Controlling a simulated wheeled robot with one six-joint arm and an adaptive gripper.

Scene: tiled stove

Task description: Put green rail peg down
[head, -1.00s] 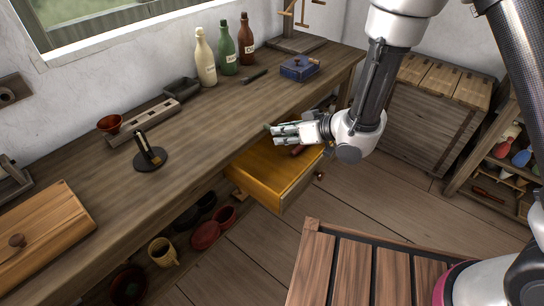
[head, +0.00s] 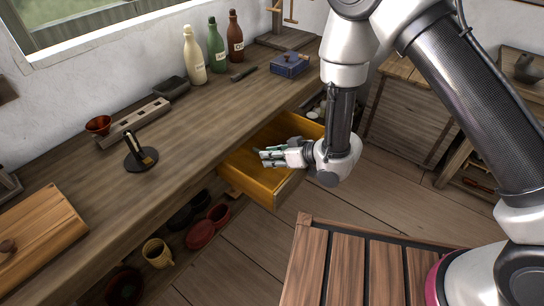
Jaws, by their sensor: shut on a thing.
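My gripper (head: 266,157) is low over the open yellow-brown drawer (head: 270,198), with its fingers pointing left. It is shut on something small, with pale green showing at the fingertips. The green rail peg's shape is mostly hidden by the fingers, and I cannot make out its full outline. I cannot tell whether the fingertips or the peg touch the drawer floor. The drawer stands pulled out from under the workbench (head: 190,135).
On the bench are a slotted grey rail (head: 136,121), a red bowl (head: 98,125), a black stand (head: 140,155), several bottles (head: 217,47) and a blue box (head: 290,65). A slatted wooden top (head: 345,265) lies in front. Pots sit beneath the bench.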

